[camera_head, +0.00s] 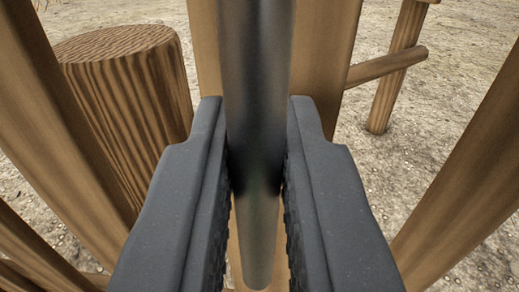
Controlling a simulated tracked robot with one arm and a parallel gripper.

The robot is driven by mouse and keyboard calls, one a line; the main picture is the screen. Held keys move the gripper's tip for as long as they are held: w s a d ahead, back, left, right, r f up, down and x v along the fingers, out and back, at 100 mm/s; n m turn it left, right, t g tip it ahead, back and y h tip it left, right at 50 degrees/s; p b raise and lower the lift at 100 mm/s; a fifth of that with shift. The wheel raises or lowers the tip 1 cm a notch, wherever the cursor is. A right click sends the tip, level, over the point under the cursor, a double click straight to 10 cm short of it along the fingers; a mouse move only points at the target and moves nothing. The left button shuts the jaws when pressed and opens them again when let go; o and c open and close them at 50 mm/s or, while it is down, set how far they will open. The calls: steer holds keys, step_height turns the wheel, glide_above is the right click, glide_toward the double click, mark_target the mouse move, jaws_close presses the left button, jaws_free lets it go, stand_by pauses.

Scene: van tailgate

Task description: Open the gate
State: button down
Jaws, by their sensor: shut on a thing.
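My gripper (258,150) fills the lower middle of the view, its two dark jaws on either side of a grey metal bar (258,60). The gripper is shut on this bar, which runs upright through the picture and ends in a rounded tip below. It looks like a handle, but where it is fixed is out of view. Behind it stand wooden uprights of what looks like the gate (325,60). The jaws hide part of the wood behind them.
A thick round wooden post (125,100) stands at the left behind slanting wooden bars (60,130). Another wooden bar (465,180) slants at the right. A wooden post with a rail (393,75) stands farther back at upper right. Sandy, pebbled ground shows between them.

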steer(key=c, duration=1.5)
jaws_free()
steer(key=shift+d, duration=0.15)
steer(key=shift+c, duration=0.2)
steer(key=s+p, duration=0.2)
steer(key=s, duration=1.1)
steer(key=shift+s, duration=0.4)
